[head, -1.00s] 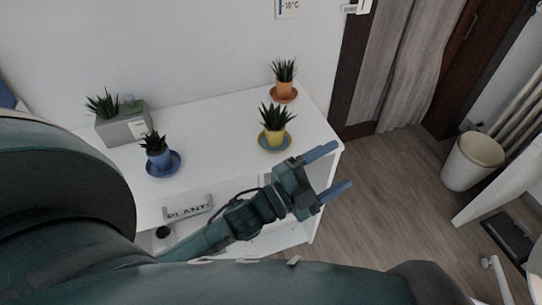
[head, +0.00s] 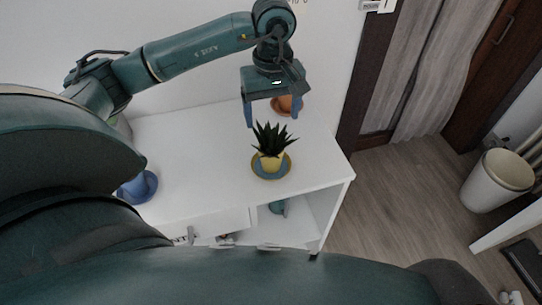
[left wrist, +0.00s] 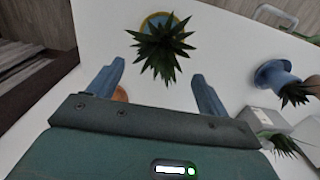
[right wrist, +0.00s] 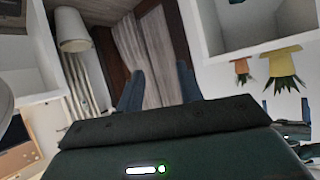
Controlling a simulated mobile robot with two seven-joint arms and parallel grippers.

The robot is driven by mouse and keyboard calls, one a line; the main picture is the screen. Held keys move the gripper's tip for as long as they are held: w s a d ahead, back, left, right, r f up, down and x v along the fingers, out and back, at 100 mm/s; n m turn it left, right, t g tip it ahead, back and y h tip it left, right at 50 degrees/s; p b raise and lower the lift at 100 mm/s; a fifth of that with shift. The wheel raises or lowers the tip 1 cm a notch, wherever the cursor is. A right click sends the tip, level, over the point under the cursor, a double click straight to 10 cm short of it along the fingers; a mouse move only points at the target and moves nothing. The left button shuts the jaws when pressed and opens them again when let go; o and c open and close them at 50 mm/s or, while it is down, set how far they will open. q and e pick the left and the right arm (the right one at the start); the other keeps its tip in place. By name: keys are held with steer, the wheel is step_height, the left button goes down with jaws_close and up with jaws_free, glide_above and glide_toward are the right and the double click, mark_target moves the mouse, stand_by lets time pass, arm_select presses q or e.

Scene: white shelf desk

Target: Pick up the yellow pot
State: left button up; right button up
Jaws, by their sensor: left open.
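The yellow pot (head: 271,163) holds a spiky green plant and stands on a blue saucer with a yellowish rim, near the right end of the white desk. In the left wrist view the plant mostly covers the yellow pot (left wrist: 158,20). The pot also shows upside down in the right wrist view (right wrist: 281,62). My left gripper (head: 272,120) is open and empty, pointing down behind the plant, apart from the pot. My right gripper (right wrist: 160,68) has its fingers apart with nothing between them, facing the curtain side of the room.
An orange pot (head: 288,104) stands behind, partly hidden by my left gripper. A blue pot (head: 132,187) on a blue saucer is at the left. The desk top (head: 205,165) between them is clear. A white bin (head: 497,180) stands on the floor at the right.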

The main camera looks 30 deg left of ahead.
mark_target(271, 147)
arm_select(q)
step_height(271, 147, down, 6)
steer(key=f+p, duration=0.1)
steer(key=f, duration=0.4)
steer(key=shift+s, duration=0.2)
steer(key=c, duration=1.2)
